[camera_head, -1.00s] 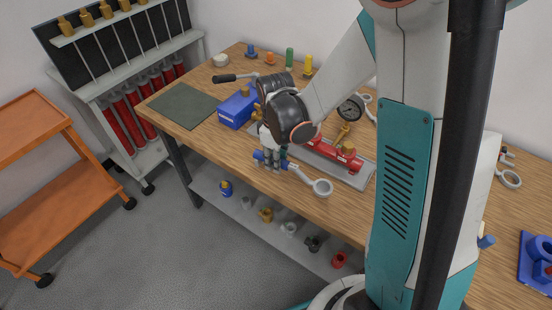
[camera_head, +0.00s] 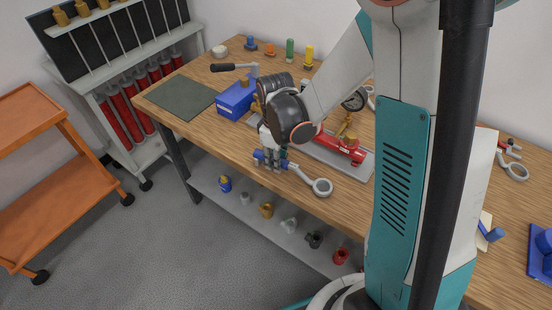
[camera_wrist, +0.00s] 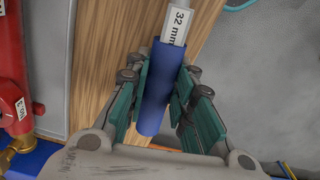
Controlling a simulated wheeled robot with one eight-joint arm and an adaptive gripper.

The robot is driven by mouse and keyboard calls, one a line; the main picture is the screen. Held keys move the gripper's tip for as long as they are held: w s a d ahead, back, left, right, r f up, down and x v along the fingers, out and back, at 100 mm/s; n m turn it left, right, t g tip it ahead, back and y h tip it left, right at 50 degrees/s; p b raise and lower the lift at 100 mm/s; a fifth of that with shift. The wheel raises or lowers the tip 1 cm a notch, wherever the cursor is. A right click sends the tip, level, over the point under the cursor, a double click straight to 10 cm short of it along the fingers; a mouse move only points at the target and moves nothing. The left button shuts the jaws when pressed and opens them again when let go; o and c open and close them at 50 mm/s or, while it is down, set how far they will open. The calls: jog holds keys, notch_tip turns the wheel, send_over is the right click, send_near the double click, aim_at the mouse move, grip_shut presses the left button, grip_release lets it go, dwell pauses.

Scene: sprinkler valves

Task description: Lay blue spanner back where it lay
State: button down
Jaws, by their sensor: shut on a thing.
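The blue spanner has a blue handle (camera_wrist: 155,100) and a grey shaft with a "32 mm" label. In the head view its grey ring end (camera_head: 322,187) points right, over the bench's front edge. My gripper (camera_head: 273,162) is shut on the blue handle, with a finger pad on each side in the wrist view (camera_wrist: 163,85). The spanner is near the front edge of the wooden bench (camera_head: 343,208). I cannot tell whether it touches the bench top.
A red valve assembly (camera_head: 340,147) on a grey plate lies just behind my gripper. A blue box (camera_head: 236,98) and a dark green mat (camera_head: 180,98) are to the left. Several coloured fittings stand along the back. A lower shelf (camera_head: 232,205) holds fittings, and an orange cart (camera_head: 75,180) stands left.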

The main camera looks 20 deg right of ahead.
jog(key=shift+f+b, duration=0.3)
jog(key=shift+f, duration=0.1)
jog(key=c, duration=1.3)
grip_release()
notch_tip(320, 180, up, 12)
jog(key=s+d+r+m+t, duration=0.1)
jog(key=s+r+m+t, duration=0.6)
jog(key=s, duration=0.6)
jog(key=shift+s+d+r+m, duration=0.4)
jog(key=shift+r+m, duration=0.45)
jog(key=shift+m, duration=0.05)
